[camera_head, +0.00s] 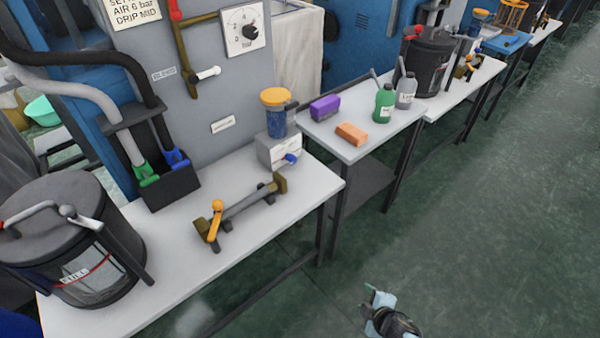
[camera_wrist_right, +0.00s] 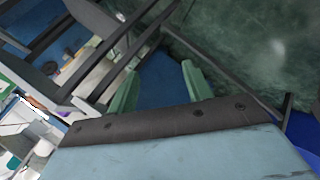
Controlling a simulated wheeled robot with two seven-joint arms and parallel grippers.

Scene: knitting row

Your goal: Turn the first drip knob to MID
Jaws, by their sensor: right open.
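The nearest drip unit is a grey box (camera_head: 279,150) under a blue jar with a yellow cap (camera_head: 276,97), at the back right of the near white table. A small blue knob (camera_head: 291,158) sticks out of the box's front; its setting marks are too small to read. A sign (camera_head: 135,12) on the grey machine reads in part "AIR 6 bar" and "DRIP MID". My right gripper (camera_head: 374,297) is low over the floor, right of the near table and well apart from the knob. In the right wrist view its two green fingers (camera_wrist_right: 160,85) are spread with nothing between them. My left gripper is out of view.
The near table (camera_head: 190,240) holds a dark lidded drum (camera_head: 60,220), a valve bar with an orange handle (camera_head: 216,207) and a hose block (camera_head: 170,187). The adjoining table (camera_head: 366,148) holds bottles, an orange block and a purple box. Floor on the right is clear.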

